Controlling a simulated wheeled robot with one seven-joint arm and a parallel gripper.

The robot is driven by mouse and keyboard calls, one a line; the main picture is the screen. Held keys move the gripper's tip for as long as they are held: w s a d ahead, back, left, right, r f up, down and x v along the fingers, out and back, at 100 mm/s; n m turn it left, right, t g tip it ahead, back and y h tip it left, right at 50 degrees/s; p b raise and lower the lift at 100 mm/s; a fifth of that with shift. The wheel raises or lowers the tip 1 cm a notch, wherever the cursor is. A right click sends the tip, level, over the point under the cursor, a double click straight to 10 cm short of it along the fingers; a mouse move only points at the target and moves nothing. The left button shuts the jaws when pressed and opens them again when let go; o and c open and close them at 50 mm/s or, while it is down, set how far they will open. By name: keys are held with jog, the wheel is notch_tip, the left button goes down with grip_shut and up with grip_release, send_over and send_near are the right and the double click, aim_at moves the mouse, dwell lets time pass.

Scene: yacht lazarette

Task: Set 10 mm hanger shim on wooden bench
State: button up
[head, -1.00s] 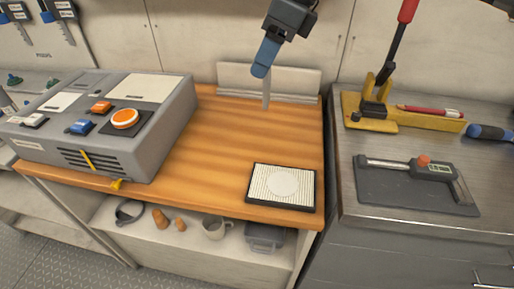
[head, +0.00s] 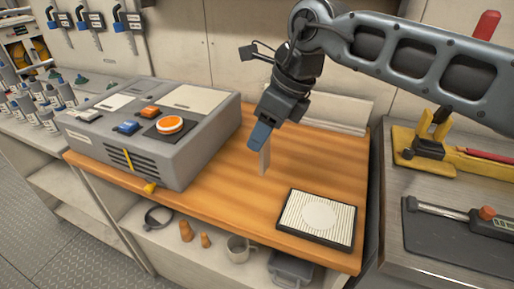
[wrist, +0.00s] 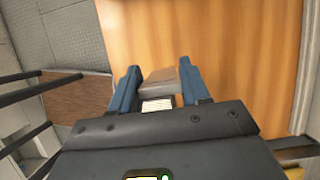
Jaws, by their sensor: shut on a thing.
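My gripper (head: 262,140) is shut on a thin, pale grey-beige plate, the hanger shim (head: 265,161). The shim hangs down from the fingertips over the wooden bench (head: 225,188). In the wrist view the shim (wrist: 160,80) sits between the two blue fingers, with the orange-brown bench top (wrist: 220,40) beyond it. I cannot tell for sure from these views whether the shim's lower edge touches the wood.
A grey control box (head: 155,135) with orange and blue buttons fills the bench's left side. A black-framed ribbed pad (head: 318,217) with a white disc lies at the front right. The wood between them is clear. A metal counter (head: 385,205) with tools adjoins on the right.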

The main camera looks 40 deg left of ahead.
jog(key=shift+s+d+p+x, duration=0.1)
jog(key=shift+d+p+x, duration=0.1)
jog(key=shift+x, duration=1.05)
jog(key=shift+s+d+p+x, duration=0.1)
jog(key=shift+s+d+x, duration=0.05)
jog(key=shift+x, duration=1.05)
jog(key=shift+f, duration=0.2)
jog(key=shift+f, duration=0.15)
jog(key=o, duration=1.1)
